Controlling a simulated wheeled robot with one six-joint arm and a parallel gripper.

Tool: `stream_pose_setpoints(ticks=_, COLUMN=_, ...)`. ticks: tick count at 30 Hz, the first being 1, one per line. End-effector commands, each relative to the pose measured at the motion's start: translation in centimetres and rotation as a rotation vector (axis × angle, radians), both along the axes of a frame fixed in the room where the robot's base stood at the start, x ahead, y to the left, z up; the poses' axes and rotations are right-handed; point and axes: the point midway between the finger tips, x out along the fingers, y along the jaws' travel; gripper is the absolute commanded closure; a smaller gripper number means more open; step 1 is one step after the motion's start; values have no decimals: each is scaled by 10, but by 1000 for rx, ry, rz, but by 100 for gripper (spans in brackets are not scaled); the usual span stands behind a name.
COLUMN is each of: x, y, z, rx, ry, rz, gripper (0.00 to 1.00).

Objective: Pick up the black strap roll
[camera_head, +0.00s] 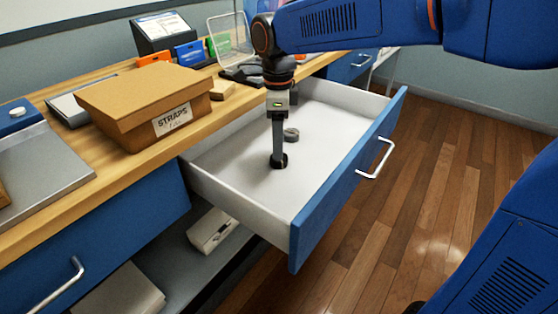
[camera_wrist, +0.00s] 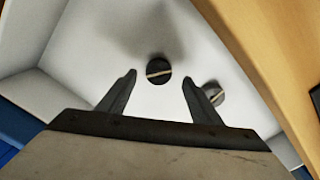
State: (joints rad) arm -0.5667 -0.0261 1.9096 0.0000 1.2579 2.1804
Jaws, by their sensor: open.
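The black strap roll (camera_head: 279,161) lies on the white floor of the open drawer (camera_head: 325,115), partly hidden behind my gripper (camera_head: 278,152). In the wrist view the black roll (camera_wrist: 158,70) is a small dark disc with a pale band across it. My gripper (camera_wrist: 159,78) is open, with its fingers to either side of the roll in that view and nothing held. It points down into the drawer; the exact height of the fingertips above the floor is hard to tell. A grey strap roll (camera_head: 291,134) lies close by, and in the wrist view this grey roll (camera_wrist: 214,93) is beside the right finger.
The drawer's blue front (camera_head: 345,185) and low white walls surround the rolls. The wooden counter (camera_head: 60,220) at the left holds a cardboard box (camera_head: 140,95) labelled STRAPS. The drawer floor is otherwise clear.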

Motion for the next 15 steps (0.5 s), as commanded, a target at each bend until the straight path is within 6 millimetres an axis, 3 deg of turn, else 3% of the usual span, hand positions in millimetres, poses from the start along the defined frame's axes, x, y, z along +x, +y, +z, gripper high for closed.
stream_pose_setpoints(ticks=9, x=-2, y=-2, z=-40, rx=-1, ry=1, rz=0, gripper=41)
stream_pose_setpoints(ticks=15, x=-2, y=-2, z=-47, rx=0, ry=0, rz=0, gripper=41)
